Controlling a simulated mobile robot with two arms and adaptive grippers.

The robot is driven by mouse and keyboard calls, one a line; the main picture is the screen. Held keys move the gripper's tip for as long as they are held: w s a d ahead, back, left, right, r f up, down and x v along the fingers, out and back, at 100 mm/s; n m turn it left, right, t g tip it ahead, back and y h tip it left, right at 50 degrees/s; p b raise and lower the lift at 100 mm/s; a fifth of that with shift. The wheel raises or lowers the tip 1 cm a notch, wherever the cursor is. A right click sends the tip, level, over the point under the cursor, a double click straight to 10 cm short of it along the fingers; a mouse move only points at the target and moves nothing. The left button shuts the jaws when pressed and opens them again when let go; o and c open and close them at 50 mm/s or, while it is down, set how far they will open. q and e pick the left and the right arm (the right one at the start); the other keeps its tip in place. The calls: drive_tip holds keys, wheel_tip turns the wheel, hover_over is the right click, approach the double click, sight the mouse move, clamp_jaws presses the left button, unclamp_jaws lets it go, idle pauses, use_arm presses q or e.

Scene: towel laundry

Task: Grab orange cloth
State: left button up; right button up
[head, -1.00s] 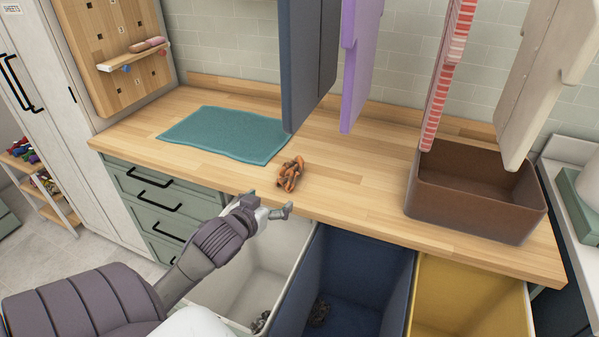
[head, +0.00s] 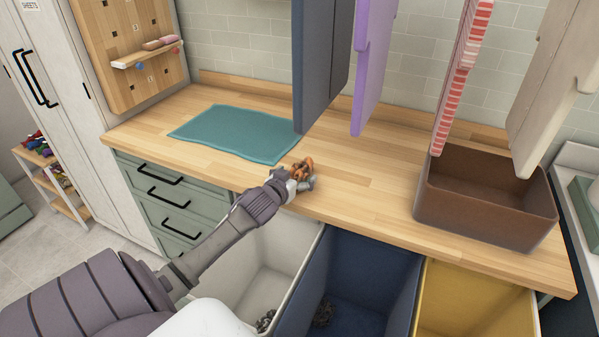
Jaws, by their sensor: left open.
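The orange cloth (head: 303,167) is a small crumpled bundle on the wooden counter, just right of the teal towel. My left gripper (head: 303,182) is open at its near side, with its fingers close around or against the near edge of the cloth. The gripper hides the lower part of the cloth, and I cannot tell whether the fingers touch it. My right gripper is not in view.
A teal towel (head: 238,132) lies flat on the counter (head: 365,187). A brown bin (head: 480,212) stands at the right. Dark, purple and striped cloths hang above. White (head: 255,275), blue (head: 365,270) and yellow (head: 470,300) bins stand open below the front edge.

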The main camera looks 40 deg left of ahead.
use_arm(q)
drive_tip(key=shift+x, duration=1.05)
drive_tip(key=shift+s, duration=0.1)
drive_tip(key=shift+c, duration=0.3)
drive_tip(key=c, duration=1.2)
drive_tip(key=shift+o, duration=0.2)
